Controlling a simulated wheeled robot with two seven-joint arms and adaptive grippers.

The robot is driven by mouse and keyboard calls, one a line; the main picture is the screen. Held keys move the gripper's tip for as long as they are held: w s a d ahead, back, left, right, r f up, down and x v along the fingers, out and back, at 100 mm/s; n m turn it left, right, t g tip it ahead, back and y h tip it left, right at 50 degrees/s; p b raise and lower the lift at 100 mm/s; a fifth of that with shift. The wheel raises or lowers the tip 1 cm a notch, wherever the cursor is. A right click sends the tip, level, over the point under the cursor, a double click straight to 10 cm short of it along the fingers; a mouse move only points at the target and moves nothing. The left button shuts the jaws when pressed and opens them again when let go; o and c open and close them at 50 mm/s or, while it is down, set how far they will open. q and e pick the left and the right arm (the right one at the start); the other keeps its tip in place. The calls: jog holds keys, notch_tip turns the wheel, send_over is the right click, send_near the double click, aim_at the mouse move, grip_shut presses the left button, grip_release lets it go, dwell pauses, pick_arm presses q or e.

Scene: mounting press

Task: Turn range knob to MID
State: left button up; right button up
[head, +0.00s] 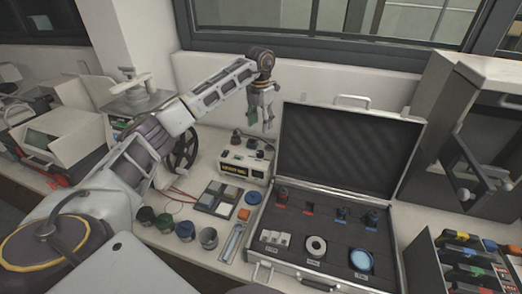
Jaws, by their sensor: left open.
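A small cream instrument box (244,169) with a dark front label stands on the bench left of the open case. Several small dark knobs show on its top; which one is the range knob, and where it points, is too small to read. My left gripper (261,126) hangs fingers down just above the box's back right part. It is open, with nothing seen between its fingers. Whether a finger touches a knob cannot be told. My right gripper is not in view.
An open case (399,270) with small parts stands right of the box, its raised lid beside my gripper. A handwheel (184,148) stands left, behind my left arm.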

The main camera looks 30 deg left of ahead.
aim_at(260, 152)
pick_arm(q)
jog(key=shift+f+p, duration=0.9)
jog(key=shift+f, duration=6.05)
jog(key=c, duration=1)
